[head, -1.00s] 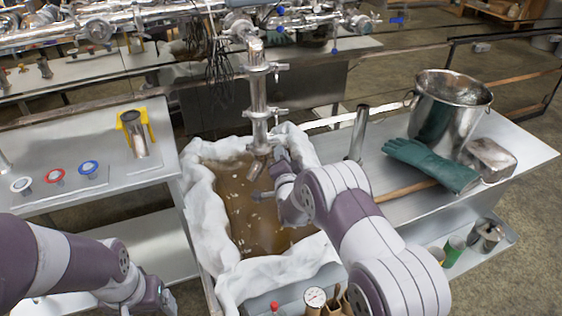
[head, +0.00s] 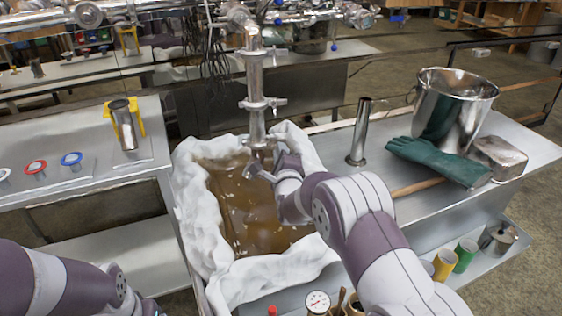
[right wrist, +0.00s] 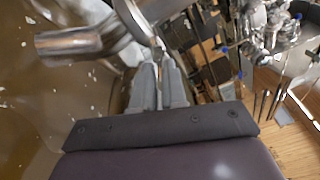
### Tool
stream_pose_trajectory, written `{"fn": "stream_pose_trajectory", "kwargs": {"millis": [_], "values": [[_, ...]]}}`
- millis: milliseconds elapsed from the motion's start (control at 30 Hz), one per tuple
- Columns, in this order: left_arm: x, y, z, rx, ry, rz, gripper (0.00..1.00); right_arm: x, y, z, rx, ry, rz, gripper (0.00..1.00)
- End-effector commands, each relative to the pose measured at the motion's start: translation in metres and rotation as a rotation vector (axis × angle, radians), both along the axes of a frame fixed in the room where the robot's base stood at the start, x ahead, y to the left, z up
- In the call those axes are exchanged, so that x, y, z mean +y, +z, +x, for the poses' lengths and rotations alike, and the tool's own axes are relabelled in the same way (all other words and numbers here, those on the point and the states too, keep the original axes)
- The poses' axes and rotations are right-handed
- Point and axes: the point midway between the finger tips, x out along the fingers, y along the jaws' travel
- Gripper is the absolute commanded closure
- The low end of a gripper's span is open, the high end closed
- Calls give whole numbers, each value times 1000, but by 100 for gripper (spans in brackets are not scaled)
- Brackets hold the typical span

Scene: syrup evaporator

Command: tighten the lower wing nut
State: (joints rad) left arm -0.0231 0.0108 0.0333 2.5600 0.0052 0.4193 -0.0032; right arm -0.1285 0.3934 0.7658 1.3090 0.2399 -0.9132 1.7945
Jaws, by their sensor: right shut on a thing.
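A steel pipe (head: 254,78) hangs over the cloth-lined basin, with clamps along it and a bent spout (head: 258,170) at its lower end. My right gripper (head: 277,155) is at the lowest joint, just right of the pipe; its fingertips are small and partly hidden there. In the right wrist view the two grey fingers (right wrist: 159,82) are close together, shut on a small metal piece, the lower wing nut (right wrist: 157,46), beside the steel spout (right wrist: 70,42). The nut is mostly hidden by the fingers. My left arm is at the bottom left; its gripper is largely cut off by the frame edge.
The basin (head: 205,235) holds brown liquid under the pipe. On the right bench stand an upright steel tube (head: 360,132), a bucket (head: 455,105) and green gloves (head: 437,161). A yellow-handled steel cylinder (head: 124,125) and colored discs are on the left bench.

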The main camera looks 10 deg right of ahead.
Motion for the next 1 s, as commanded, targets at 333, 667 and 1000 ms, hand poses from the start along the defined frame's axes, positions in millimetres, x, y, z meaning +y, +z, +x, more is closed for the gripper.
{"fn": "stream_pose_trajectory", "kwargs": {"millis": [333,667,1000], "values": [[0,-50,0,0,0,0,19,2,-12,0,-20,1,325,100],[0,-101,0,0,0,0,19,5,-15,0,-40,3,638,100],[0,-153,0,0,0,0,19,9,-16,0,-56,2,918,100]]}}
